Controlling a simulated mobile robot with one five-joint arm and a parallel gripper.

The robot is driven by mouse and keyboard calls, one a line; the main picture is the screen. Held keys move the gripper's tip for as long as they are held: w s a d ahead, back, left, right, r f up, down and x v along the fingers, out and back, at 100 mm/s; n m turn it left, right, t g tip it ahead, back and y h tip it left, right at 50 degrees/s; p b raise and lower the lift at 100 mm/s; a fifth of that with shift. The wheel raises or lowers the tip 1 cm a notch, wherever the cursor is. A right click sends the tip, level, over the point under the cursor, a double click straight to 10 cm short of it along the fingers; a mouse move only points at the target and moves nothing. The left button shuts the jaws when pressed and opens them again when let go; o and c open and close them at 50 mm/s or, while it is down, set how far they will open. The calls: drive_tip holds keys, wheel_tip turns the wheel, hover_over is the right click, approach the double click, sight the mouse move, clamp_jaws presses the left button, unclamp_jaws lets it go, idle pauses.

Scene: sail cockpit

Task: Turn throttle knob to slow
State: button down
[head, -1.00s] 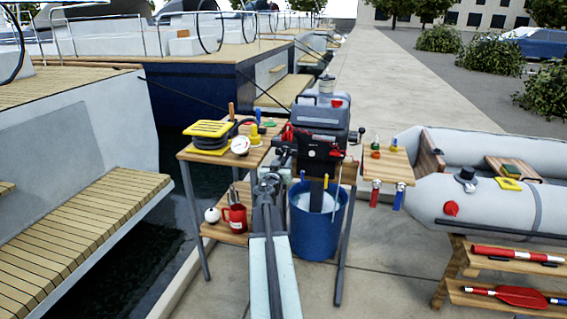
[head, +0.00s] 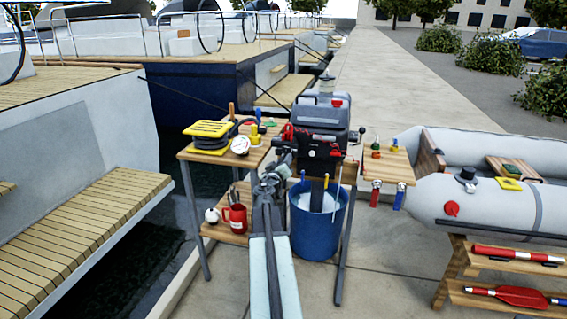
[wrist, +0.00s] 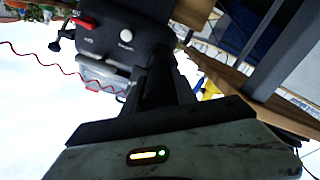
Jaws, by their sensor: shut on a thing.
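The outboard motor (head: 318,130) stands clamped at the middle of the stand in the head view, with small controls on its dark front panel. In the wrist view the dark motor housing (wrist: 115,28) fills the top, with a white round button on its face. My gripper (wrist: 158,45) reaches up against this housing, its dark fingers close together. They are shut on what seems to be the throttle knob, which the fingers and the dark housing hide. I cannot read the knob's setting. In the head view my gripper is small, just below and left of the panel.
A blue bucket (head: 319,228) stands under the motor. A red coiled cord (wrist: 50,57) hangs beside the housing. A grey inflatable boat (head: 480,204) lies right.

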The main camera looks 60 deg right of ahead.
drive_tip(key=shift+a+n, duration=0.1)
drive_tip(key=shift+n, duration=0.9)
drive_tip(key=c, duration=1)
unclamp_jaws()
drive_tip(key=shift+o, duration=0.2)
drive_tip(key=v, duration=0.8)
